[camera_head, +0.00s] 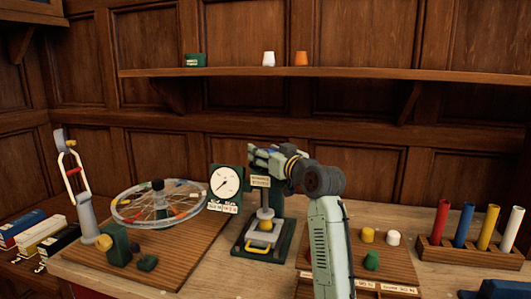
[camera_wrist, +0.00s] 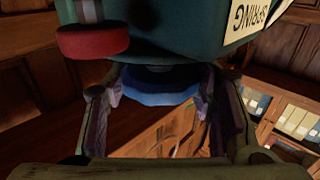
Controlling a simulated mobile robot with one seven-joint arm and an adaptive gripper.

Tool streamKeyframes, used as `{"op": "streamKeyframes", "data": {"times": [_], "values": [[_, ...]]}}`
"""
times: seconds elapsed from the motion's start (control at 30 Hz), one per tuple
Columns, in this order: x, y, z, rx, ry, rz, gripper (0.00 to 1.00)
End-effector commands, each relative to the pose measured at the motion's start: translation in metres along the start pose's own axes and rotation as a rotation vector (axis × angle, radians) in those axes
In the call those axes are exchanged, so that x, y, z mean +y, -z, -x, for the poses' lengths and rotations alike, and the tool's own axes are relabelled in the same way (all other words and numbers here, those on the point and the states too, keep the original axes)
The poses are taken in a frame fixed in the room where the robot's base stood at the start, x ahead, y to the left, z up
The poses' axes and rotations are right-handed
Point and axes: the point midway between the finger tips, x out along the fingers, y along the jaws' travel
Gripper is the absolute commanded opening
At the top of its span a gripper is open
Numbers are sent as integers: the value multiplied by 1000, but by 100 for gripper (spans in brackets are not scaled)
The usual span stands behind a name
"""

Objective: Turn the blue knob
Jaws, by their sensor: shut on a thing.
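In the wrist view the blue knob (camera_wrist: 160,92) sits under a dark teal housing, between the two fingers of my gripper (camera_wrist: 156,84). The fingers are closed on its left and right sides. A red knob (camera_wrist: 92,41) is on the same housing to the left, apart from the fingers. In the head view my gripper (camera_head: 262,158) is at the top of a green press-like stand (camera_head: 285,232) with a yellow handle at its base. The blue knob is hidden there behind my gripper and arm.
A round dial gauge (camera_head: 225,182) stands close left of my gripper. A spoked wheel (camera_head: 157,218) lies further left on a wooden board. A rack with upright coloured tubes (camera_head: 470,256) is at the right. A wall shelf (camera_head: 330,73) runs above, holding small cups.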

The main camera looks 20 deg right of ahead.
Motion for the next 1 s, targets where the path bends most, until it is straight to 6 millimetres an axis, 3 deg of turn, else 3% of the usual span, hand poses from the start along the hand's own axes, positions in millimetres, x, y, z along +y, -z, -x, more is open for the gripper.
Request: {"op": "streamKeyframes", "data": {"times": [0.47,1.0], "values": [[-2,0,0,2,-70,1,23],[-4,-1,-2,1,-519,-3,23]]}}
